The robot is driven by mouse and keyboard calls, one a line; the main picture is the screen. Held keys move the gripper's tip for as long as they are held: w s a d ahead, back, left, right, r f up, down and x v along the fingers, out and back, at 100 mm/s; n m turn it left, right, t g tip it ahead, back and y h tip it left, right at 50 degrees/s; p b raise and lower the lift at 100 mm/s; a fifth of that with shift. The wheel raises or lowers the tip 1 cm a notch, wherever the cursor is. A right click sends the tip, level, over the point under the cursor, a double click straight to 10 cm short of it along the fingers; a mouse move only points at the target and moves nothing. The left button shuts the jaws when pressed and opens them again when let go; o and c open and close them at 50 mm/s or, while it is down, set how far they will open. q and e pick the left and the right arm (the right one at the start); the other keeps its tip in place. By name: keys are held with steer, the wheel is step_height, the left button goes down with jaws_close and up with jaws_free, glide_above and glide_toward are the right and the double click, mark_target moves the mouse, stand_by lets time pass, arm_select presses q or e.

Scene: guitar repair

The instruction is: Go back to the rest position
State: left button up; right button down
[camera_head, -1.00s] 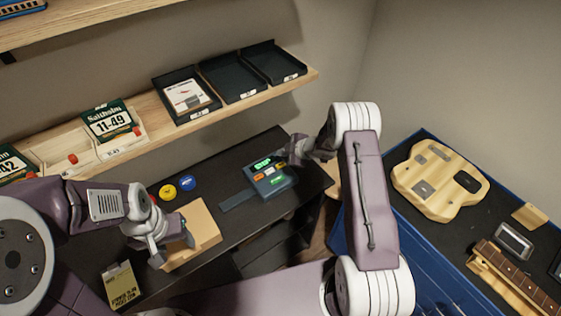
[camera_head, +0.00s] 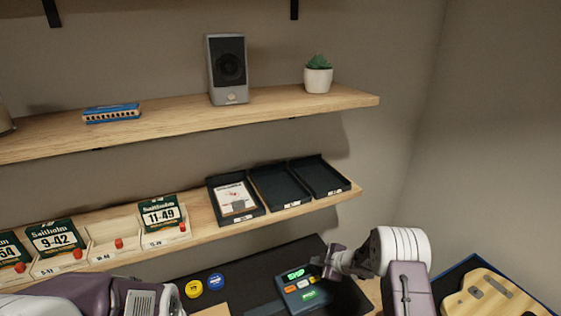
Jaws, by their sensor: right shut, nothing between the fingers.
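My right gripper (camera_head: 320,266) is at the bottom right of the head view, by the upper right of a small blue device with a lit green display (camera_head: 308,290). It is shut with nothing in it. I cannot tell whether it touches the device. My right arm (camera_head: 398,250) comes in from the bottom right. My left gripper is below the picture.
A yellow disc (camera_head: 194,289) and a blue disc (camera_head: 216,282) lie on the dark bench. Above are a shelf with string packs (camera_head: 162,213) and black trays (camera_head: 319,177), and a higher shelf with a speaker (camera_head: 228,69). A guitar body (camera_head: 492,298) lies at right.

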steer(key=w+a+r+t+b, duration=0.2)
steer(key=a+r+b, duration=0.1)
steer(key=r, duration=0.6)
steer(key=s+r+m+h+b, duration=0.3)
steer(key=s+r+m, duration=0.1)
steer(key=s, duration=0.2)
steer(key=s+d+f+m+g, duration=0.1)
steer(key=s+f+m+g, duration=0.2)
steer(key=s, duration=0.6)
steer(key=s+d+f+m+g+h, duration=0.1)
steer(key=s+f+m+g, duration=0.2)
steer(key=s, duration=0.7)
steer(key=s+d+f+m+g, duration=0.1)
steer(key=s+f+m, duration=0.3)
steer(key=s, duration=0.5)
steer(key=shift+s+d+m+g+h+b, duration=0.2)
steer(key=shift+m+g+h+b, duration=0.2)
steer(key=shift+m+g, duration=0.55)
